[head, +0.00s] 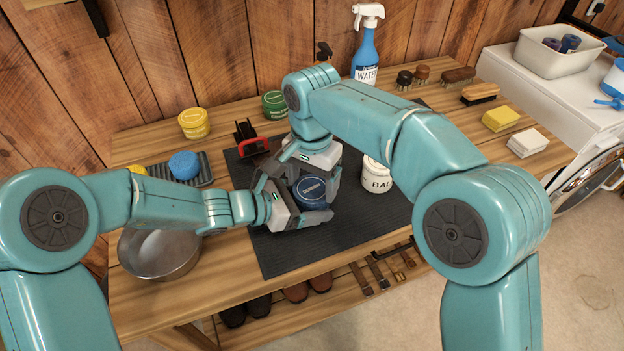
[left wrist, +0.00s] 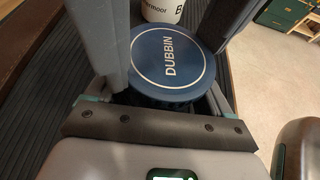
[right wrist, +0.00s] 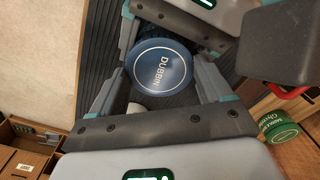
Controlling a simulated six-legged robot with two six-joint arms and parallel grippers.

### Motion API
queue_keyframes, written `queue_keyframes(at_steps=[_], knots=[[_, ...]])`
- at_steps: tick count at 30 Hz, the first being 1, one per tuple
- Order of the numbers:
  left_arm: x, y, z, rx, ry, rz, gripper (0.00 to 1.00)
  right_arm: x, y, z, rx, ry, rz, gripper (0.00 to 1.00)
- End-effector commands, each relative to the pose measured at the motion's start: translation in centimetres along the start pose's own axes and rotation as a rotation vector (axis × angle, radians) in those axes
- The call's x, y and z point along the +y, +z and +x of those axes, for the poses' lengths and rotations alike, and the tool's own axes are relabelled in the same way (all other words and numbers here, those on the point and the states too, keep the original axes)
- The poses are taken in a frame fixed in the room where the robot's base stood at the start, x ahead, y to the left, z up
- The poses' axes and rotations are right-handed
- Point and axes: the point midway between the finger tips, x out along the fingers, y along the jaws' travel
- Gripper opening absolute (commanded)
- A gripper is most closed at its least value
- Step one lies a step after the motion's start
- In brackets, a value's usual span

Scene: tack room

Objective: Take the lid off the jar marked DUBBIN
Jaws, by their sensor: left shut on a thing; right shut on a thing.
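The blue jar marked DUBBIN (head: 311,190) stands on the dark ribbed mat (head: 285,255), its round lid facing up. The lid (left wrist: 172,62) reads clearly in the left wrist view and also shows in the right wrist view (right wrist: 160,67). My left gripper (head: 296,212) comes in from the left, low, shut on the jar body below the lid. My right gripper (head: 320,178) reaches in from behind and above, shut with its fingers on either side of the lid. The fingers hide most of the jar's side. I cannot tell whether a gap separates lid and body.
A white jar marked BAL (head: 376,180) stands close to the right. A metal bowl (head: 160,254), blue sponge (head: 184,165), yellow tin (head: 194,123), green tin (head: 275,105) and blue spray bottle (head: 366,50) surround the mat. The mat's front is clear.

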Motion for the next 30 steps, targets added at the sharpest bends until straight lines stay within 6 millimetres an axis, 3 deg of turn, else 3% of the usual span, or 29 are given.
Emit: queue_keyframes(at_steps=[9, 10, 11, 23, 30], knots=[[0.1, -0.1, 0.0, 0.002, 0.002, -0.001, 0.0, 0.0, 0.0, 0.0, -0.001, 0.002, -0.039, 0.42], [0.1, -0.1, 0.0, 0.002, 0.002, -0.001, 0.0, 0.1, 0.0, 0.0, -0.001, 0.002, -0.039, 0.89], [0.1, -0.1, 0.0, 0.002, 0.002, -0.001, 0.0, 0.1, 0.0, 0.0, -0.001, 0.002, -0.039, 0.98], [0.0, 0.0, 0.0, 0.001, 0.0, 0.001, 0.0, 0.0, 0.0, 0.0, 0.0, 0.0, -0.037, 1.0], [0.0, 0.0, 0.0, 0.001, -0.001, 0.001, 0.0, -0.1, 0.0, -2.9, 0.001, -0.003, -0.037, 1.0]])
